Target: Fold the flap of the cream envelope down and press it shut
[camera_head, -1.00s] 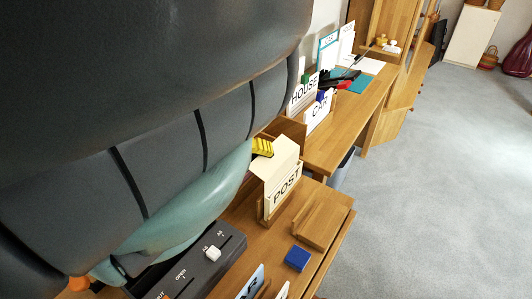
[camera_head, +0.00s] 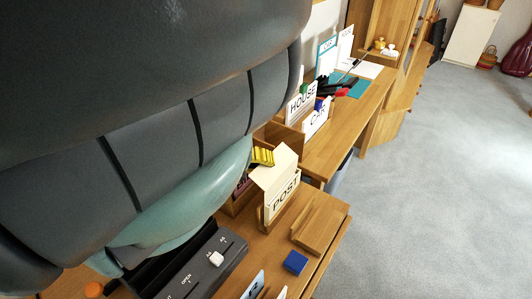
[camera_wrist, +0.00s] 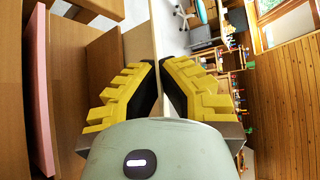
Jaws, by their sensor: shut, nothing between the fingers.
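The cream envelope (camera_head: 285,197), marked POST, stands upright in a small wooden holder on the near table in the head view. Its flap (camera_head: 274,172) is raised and tilts up and to the left from its top edge. My gripper's yellow fingertips (camera_head: 262,156) show at the upper left edge of the flap; I cannot tell if they touch it. In the wrist view the yellow-padded fingers (camera_wrist: 159,64) are closed together with nothing held. My arm hides the area left of the envelope. I cannot make out the envelope clearly in the wrist view.
A wooden tray (camera_head: 321,222) and a blue block (camera_head: 295,262) lie right of and in front of the envelope. A dark panel with a white knob (camera_head: 216,258) is at front left. HOUSE (camera_head: 303,103) and CAR (camera_head: 317,121) cards stand behind. Open floor lies right.

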